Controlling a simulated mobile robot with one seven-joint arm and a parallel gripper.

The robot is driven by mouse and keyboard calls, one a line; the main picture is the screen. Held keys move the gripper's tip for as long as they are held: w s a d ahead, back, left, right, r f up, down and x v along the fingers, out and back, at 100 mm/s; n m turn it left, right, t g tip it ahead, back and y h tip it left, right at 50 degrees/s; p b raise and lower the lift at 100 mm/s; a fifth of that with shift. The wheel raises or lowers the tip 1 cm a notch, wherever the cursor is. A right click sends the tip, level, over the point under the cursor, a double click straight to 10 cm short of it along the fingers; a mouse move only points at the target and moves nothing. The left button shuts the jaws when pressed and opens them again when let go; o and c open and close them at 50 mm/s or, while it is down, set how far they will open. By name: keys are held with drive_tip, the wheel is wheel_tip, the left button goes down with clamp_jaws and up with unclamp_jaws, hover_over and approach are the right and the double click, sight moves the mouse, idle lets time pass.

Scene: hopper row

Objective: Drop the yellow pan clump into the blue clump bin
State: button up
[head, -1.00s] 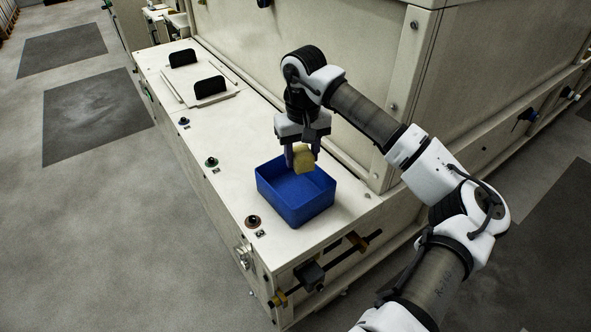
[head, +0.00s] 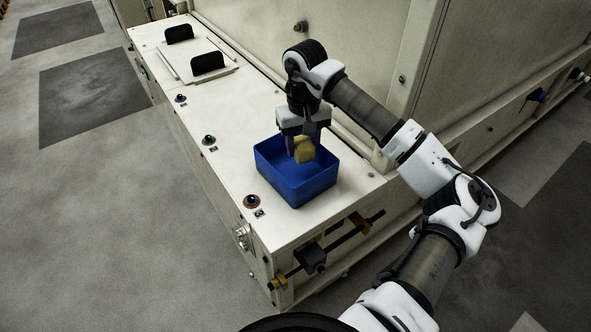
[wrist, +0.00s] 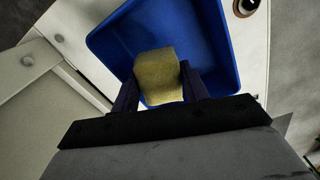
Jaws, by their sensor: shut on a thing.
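The yellow pan clump (head: 304,150) is a rounded, dull yellow block. My gripper (head: 304,146) is shut on it, with a finger on each side, and holds it over the blue clump bin (head: 298,192). The clump also shows between the fingers in the wrist view (wrist: 158,76). The blue bin is an open rectangular box on the white bench top, and it fills much of the wrist view (wrist: 222,62). The clump's lower part appears to be at about the bin's rim level. How far it is above the bin floor I cannot tell.
Two black handles (head: 207,63) stand on panels at the far end. A tall cream housing wall (head: 300,50) rises close behind the bin.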

drive_tip(key=o, duration=1)
drive_tip(key=shift+o, duration=0.2)
drive_tip(key=shift+r, duration=0.15)
wheel_tip(320, 180, up, 14)
drive_tip(key=shift+f, duration=0.2)
